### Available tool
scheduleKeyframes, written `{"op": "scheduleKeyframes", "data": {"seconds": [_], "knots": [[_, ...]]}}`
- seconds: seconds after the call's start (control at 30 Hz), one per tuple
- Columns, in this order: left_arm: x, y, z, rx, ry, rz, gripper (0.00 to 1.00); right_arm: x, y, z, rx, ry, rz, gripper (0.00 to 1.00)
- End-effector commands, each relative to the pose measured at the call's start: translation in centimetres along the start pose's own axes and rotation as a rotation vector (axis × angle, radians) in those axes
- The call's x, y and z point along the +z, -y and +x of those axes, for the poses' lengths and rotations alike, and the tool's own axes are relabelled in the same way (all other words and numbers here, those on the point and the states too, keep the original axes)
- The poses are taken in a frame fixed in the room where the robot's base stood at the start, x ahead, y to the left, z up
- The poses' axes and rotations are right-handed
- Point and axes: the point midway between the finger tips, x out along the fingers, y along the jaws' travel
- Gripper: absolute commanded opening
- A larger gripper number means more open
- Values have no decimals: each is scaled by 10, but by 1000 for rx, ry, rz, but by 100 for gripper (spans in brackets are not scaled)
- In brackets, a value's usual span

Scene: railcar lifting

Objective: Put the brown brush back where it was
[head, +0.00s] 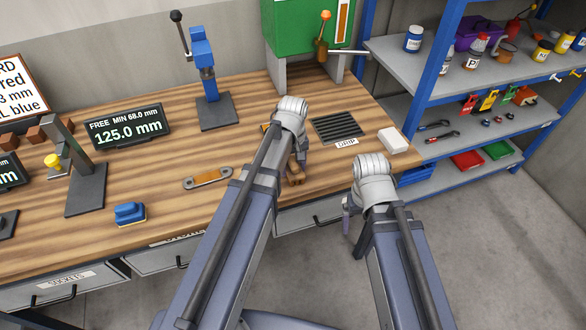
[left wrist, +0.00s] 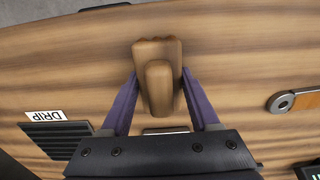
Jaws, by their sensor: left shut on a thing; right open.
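The brown brush (left wrist: 158,75) is between the purple fingers of my left gripper (left wrist: 160,95) in the left wrist view, above the wooden bench. The gripper is shut on it. In the head view my left arm hides most of the brush, and a brown end (head: 294,178) shows near the bench's front edge. I cannot tell whether it touches the bench. My right gripper (head: 347,208) is mostly hidden behind its wrist, off the bench's front edge; it is open and I see nothing in it.
A dark slotted grate (head: 338,127) labelled DRIP is in the bench to the right, beside a white block (head: 393,140). A blue brush (head: 129,213) and an orange-and-grey link (head: 208,177) lie to the left. A blue press (head: 206,75) stands behind. Shelves (head: 470,95) stand at right.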

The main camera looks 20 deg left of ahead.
Motion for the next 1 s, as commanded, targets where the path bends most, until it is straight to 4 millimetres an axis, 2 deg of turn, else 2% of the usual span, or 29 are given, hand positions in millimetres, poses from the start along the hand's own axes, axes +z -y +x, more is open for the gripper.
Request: {"op": "scheduleKeyframes", "data": {"seconds": [0.17, 0.2, 0.43, 0.77, 1.0], "knots": [[0, 0, 4, 0, 0, 0, 17, 0, 0, 4, 0, 0, 0, 92], [0, 0, 3, 0, 0, 0, 64, 0, 0, 3, 0, 0, 0, 92], [0, 0, 3, 0, 0, 0, 90, 0, 0, 3, 0, 0, 0, 92], [0, 0, 1, 0, 0, 0, 92, 0, 0, 1, 0, 0, 0, 92], [0, 0, -14, 0, 0, 0, 92, 1, -1, -13, 0, 0, 0, 92]]}}
